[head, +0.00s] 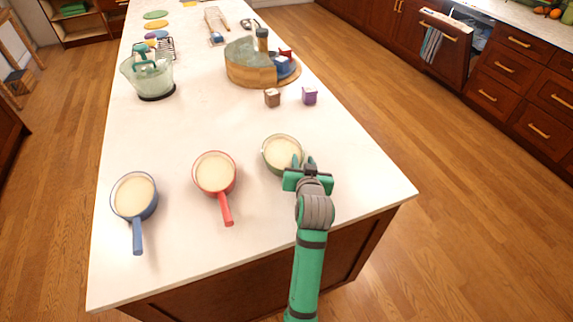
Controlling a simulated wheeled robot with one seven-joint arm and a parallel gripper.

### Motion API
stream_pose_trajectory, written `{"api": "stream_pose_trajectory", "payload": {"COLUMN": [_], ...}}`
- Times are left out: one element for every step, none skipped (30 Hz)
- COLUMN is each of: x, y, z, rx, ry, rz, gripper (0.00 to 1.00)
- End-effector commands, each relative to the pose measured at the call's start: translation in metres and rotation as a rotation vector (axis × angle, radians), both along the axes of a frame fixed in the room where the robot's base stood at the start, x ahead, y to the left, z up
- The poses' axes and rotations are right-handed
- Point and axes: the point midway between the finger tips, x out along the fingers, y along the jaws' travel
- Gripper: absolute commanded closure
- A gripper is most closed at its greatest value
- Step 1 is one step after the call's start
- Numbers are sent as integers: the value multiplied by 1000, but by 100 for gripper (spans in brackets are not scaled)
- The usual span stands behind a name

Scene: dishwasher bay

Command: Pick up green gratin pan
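The green gratin pan (282,151) stands on the white island top, right of the other two pans. It is round with a green outside and a cream inside. My gripper (304,162) is at the pan's lower right edge, over the place where a handle would be. The gripper covers that part of the pan, so its handle is hidden. Two fingertips show beside the rim, but I cannot tell whether they are apart or closed on the handle.
A red pan (214,172) and a blue pan (134,194) stand to the left, handles toward the near edge. The middle of the counter is clear.

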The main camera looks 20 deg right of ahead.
Motion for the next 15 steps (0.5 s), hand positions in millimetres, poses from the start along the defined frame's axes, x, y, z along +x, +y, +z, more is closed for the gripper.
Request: {"api": "stream_pose_trajectory", "payload": {"x": [7,11,16,19,22,26,28,29,31,31,32,32,32,32,32], "y": [-3,-4,-6,-7,-8,-9,-9,-10,-10,-10,-10,-10,-10,-10,-10], "z": [-3,-5,-6,-8,-9,-11,-12,-12,-13,-13,-13,-13,-13,-13,-13], "rx": [0,1,0,0,0,0,0,0,0,0,0,-1,-1,-1,-1], "ry": [1,2,1,1,0,1,1,1,0,-1,-1,-1,-1,-1,-1], "rz": [0,0,0,0,0,0,0,0,0,0,0,0,0,0,0], "gripper": [71,71,71,71,71,71,71,71,71,71,71,71,71,71,71]}}
